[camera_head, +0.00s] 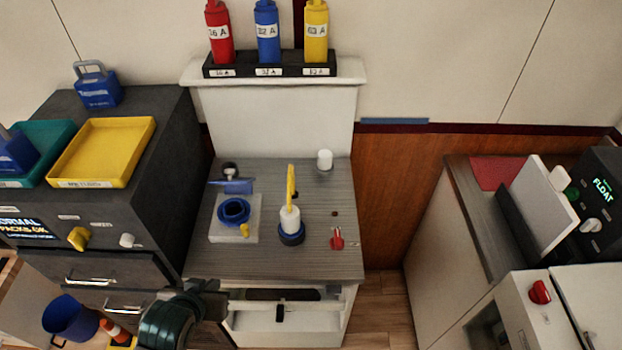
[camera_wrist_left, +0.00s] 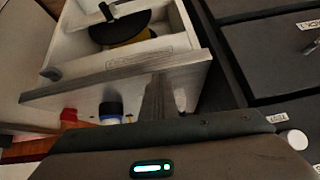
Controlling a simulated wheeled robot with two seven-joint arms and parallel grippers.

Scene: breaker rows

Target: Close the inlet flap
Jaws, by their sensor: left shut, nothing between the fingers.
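A white block (camera_head: 222,228) on the grey wood-topped cabinet carries a round blue inlet ring (camera_head: 234,211) with a dark opening. A blue flap (camera_head: 233,186) stands up at the back of the ring, apart from the opening, so the inlet looks open. A small yellow part (camera_head: 245,230) sits at the block's front right. My left gripper (camera_head: 210,288) is low at the cabinet's front edge, in front of and below the inlet. Its fingers (camera_wrist_left: 158,85) are shut and empty in the left wrist view. My right gripper is out of view.
A white and blue plug with a yellow upright lever (camera_head: 291,215) stands right of the inlet. A red part (camera_head: 337,239) and a white cap (camera_head: 324,159) are on the same top. A dark cabinet with a yellow tray (camera_head: 103,182) rises at left.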

